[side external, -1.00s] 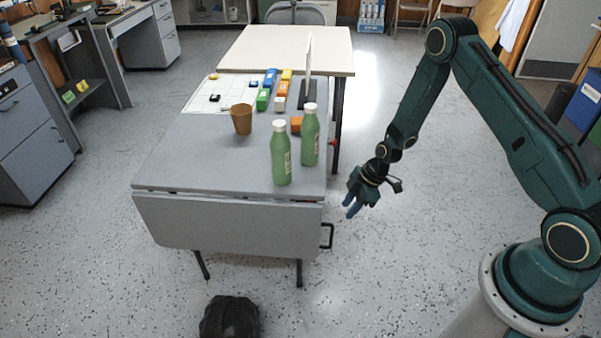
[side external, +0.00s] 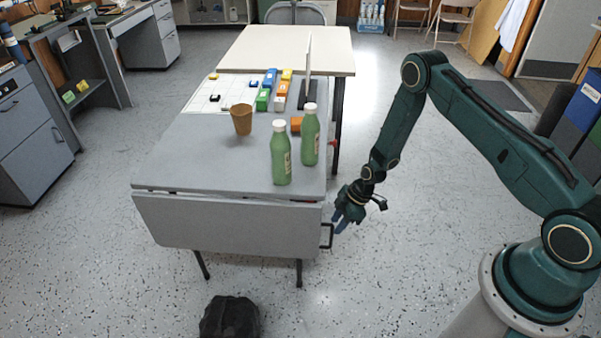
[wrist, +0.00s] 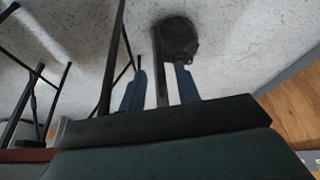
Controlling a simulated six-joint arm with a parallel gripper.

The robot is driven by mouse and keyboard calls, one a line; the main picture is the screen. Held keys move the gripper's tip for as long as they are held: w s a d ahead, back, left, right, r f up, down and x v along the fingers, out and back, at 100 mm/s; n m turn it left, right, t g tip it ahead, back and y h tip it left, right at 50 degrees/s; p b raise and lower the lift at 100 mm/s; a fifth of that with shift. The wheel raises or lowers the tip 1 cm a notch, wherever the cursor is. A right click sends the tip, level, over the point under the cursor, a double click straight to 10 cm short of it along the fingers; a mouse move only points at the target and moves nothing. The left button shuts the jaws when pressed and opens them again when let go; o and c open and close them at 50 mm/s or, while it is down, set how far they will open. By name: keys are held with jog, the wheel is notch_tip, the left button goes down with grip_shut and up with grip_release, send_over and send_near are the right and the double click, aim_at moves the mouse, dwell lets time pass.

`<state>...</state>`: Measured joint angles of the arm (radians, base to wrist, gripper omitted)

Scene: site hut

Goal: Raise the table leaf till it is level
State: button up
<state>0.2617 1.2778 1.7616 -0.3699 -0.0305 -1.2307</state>
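The grey table leaf (side external: 235,225) hangs down from the near edge of the grey table (side external: 190,160). A black handle (side external: 331,237) sticks out from the leaf's right edge. My gripper (side external: 340,226) is at this handle, on its right side, with blue fingers pointing down and left. In the wrist view my gripper (wrist: 160,88) is open, its two fingers apart. A dark bar (wrist: 161,75), apparently the handle, shows between them with gaps on both sides. Whether it lies fully between the fingers in depth I cannot tell.
Two green bottles (side external: 281,155) (side external: 310,138), a brown cup (side external: 241,119) and several coloured blocks (side external: 270,80) stand on the tabletop. A black bag (side external: 230,316) lies on the floor in front of the leaf. A red knob (side external: 333,143) is at the table's right side.

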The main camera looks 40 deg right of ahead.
jog(key=shift+x, duration=3.2)
grip_shut()
